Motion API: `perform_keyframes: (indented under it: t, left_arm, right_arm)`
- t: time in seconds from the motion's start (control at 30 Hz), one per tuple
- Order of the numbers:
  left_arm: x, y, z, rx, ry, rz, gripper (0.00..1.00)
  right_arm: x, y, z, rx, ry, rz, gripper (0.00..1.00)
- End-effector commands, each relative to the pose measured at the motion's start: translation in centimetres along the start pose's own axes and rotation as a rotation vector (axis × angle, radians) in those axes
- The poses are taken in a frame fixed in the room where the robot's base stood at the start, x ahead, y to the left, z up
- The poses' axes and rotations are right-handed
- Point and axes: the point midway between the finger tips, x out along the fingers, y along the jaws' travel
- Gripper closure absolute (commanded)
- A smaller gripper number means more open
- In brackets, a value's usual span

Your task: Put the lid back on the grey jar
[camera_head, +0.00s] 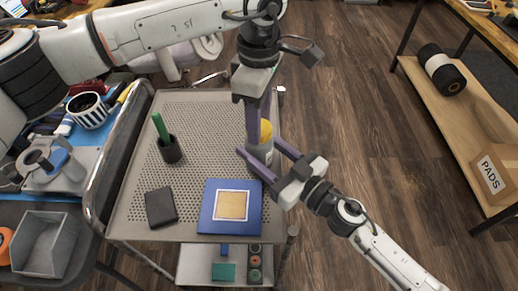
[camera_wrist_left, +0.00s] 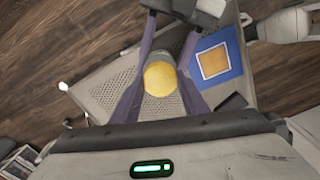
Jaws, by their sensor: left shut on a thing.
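The grey jar (camera_head: 261,153) is at the right side of the perforated cart top, between the purple fingers of my right gripper (camera_head: 257,146), which comes in from the lower right. The yellow round lid (camera_head: 266,131) is right at the jar's top. My left gripper (camera_head: 260,138) reaches down from above, with its fingers at the lid. In the left wrist view, the lid (camera_wrist_left: 160,79) lies between the left gripper's fingers, with a little of the jar behind it. I cannot tell whether the lid is seated or just above the rim. The jar's base is largely hidden.
On the cart top (camera_head: 215,118) are a dark cup (camera_head: 170,150) with a green item, a black block (camera_head: 160,207) and a blue mat with a tan square (camera_head: 230,206). A bench with tools and a grey bin (camera_head: 45,244) stands left. A wooden shelf (camera_head: 440,110) stands right.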

Motion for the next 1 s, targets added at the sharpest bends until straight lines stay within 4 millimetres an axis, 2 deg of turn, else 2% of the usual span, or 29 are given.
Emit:
perform_keyframes:
  t: [0.17, 0.2, 0.3, 0.67, 0.77, 1.0]
  left_arm:
    - [0.0, 0.0, 0.0, 0.021, 0.0, 0.001, 0.86]
    - [0.0, 0.0, 0.0, 0.02, 0.0, 0.001, 0.53]
    - [0.0, 0.0, 0.0, 0.019, 0.0, 0.001, 0.38]
    - [-0.6, 0.1, 0.0, 0.018, -0.001, 0.002, 0.38]
    - [-1.9, 0.1, 0.0, 0.018, 0.0, 0.003, 0.38]
    - [-7.0, 0.1, 0.0, 0.018, -0.001, 0.005, 0.38]
  right_arm:
    - [0.0, 0.0, 0.0, -0.001, 0.0, 0.0, 1.0]
    - [0.0, 0.0, 0.0, 0.0, 0.0, 0.0, 1.0]
    - [0.0, 0.0, 0.0, 0.0, 0.0, 0.0, 1.0]
    - [0.0, 0.0, 0.0, 0.0, 0.0, -0.001, 1.0]
    - [0.0, 0.0, 0.0, 0.0, 0.0, -0.001, 1.0]
    - [0.0, 0.0, 0.0, 0.0, 0.0, -0.001, 1.0]
